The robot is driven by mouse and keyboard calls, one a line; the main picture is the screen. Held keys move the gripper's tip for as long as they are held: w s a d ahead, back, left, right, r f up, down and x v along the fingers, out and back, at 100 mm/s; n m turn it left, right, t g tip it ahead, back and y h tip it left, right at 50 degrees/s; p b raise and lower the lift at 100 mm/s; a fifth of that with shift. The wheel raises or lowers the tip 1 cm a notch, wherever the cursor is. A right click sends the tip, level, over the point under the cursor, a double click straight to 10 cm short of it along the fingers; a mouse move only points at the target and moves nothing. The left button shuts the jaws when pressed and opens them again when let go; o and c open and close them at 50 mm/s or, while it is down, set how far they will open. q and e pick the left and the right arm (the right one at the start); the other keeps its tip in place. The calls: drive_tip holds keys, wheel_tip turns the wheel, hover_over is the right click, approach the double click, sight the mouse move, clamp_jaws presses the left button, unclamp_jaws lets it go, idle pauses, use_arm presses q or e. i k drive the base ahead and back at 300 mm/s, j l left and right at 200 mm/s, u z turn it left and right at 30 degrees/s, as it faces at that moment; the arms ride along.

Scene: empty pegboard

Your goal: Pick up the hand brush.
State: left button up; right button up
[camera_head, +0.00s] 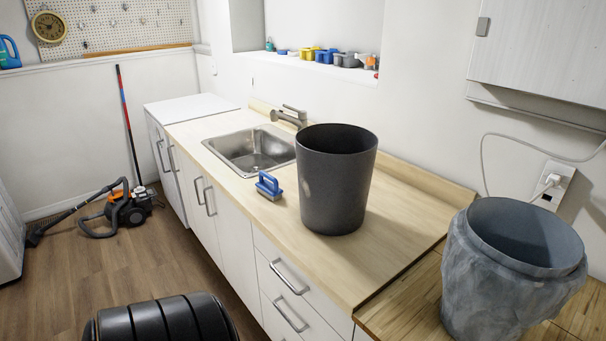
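The hand brush (269,186) has a blue handle and a pale grey base. It sits on the light wooden counter (390,250), near the front edge and just right of the sink. It stands a little apart from a tall dark grey bin on its right. Neither of my grippers is in view, so nothing shows touching the brush.
The dark grey bin (335,190) stands upright on the counter. A bag-lined grey bin (510,270) is at the right. The sink (250,150) and faucet (291,117) lie behind the brush. A black ribbed shape (165,318) is at the bottom. Floor space shows left of the cabinets.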

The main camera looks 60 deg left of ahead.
sight(271, 191)
drive_tip(key=u, duration=1.6)
drive_tip(key=i+j+z, duration=0.1)
drive_tip(key=z, duration=0.25)
drive_tip(key=j+z, duration=0.3)
drive_tip(key=i+j+z, duration=0.1)
drive_tip(key=j+z, duration=0.25)
